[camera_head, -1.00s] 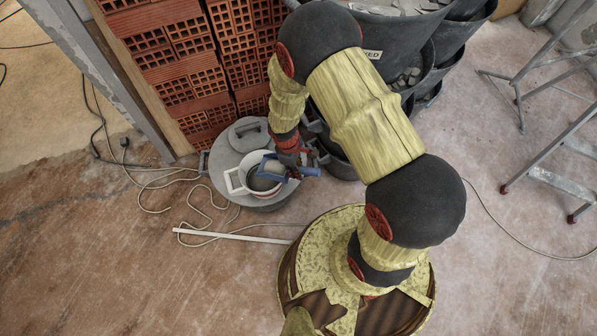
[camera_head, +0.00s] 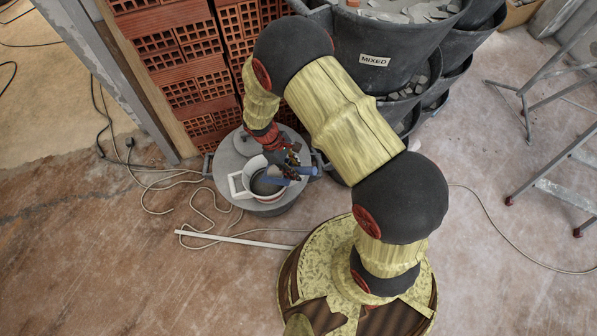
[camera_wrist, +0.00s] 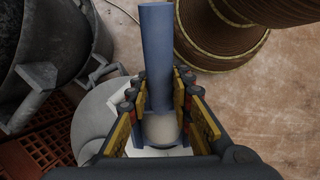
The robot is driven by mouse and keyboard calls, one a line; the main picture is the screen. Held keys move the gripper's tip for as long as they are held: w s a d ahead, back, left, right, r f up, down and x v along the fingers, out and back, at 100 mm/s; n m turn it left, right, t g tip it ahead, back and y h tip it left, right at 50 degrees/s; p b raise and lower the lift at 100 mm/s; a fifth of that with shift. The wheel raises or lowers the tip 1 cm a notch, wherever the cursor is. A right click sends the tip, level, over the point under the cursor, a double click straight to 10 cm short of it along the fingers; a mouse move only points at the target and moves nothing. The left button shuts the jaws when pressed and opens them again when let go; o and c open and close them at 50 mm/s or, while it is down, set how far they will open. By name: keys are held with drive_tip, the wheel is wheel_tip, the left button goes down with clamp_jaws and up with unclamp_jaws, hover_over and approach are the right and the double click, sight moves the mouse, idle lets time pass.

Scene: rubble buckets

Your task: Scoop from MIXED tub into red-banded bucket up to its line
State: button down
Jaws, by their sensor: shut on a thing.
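My gripper (camera_head: 290,160) is shut on a blue scoop, whose handle (camera_wrist: 157,50) runs between the fingers in the wrist view. Pale grey material shows around the scoop's bowl end (camera_wrist: 160,130); I cannot tell whether it lies in the scoop. In the head view the scoop (camera_head: 304,170) is over a white bucket (camera_head: 237,184) with a side handle.
The bucket stands on a round grey lidded drum (camera_head: 222,160). Stacked red hollow bricks (camera_head: 170,60) rise behind it. More black tubs (camera_head: 465,50) stand at upper right. A white rod (camera_head: 235,240) and loose cables lie on the floor. A metal trestle (camera_head: 560,160) stands right.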

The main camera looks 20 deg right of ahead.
drive_tip(key=shift+w+a+r+g+h, duration=0.2)
drive_tip(key=shift+a+r+g+h, duration=0.1)
drive_tip(key=shift+r, duration=0.15)
drive_tip(key=shift+w+a+r+g+h, duration=0.2)
drive_tip(key=shift+r+h, duration=0.1)
drive_tip(key=shift+r, duration=0.1)
idle(0.8)
drive_tip(key=shift+w+a+r+g+h, duration=0.55)
drive_tip(key=shift+w+a+h, duration=0.1)
drive_tip(key=shift+a, duration=0.1)
drive_tip(key=shift+w+a+r+g+h, duration=0.55)
drive_tip(key=shift+w+a+r+h, duration=0.15)
drive_tip(key=shift+a+r, duration=0.15)
idle(0.4)
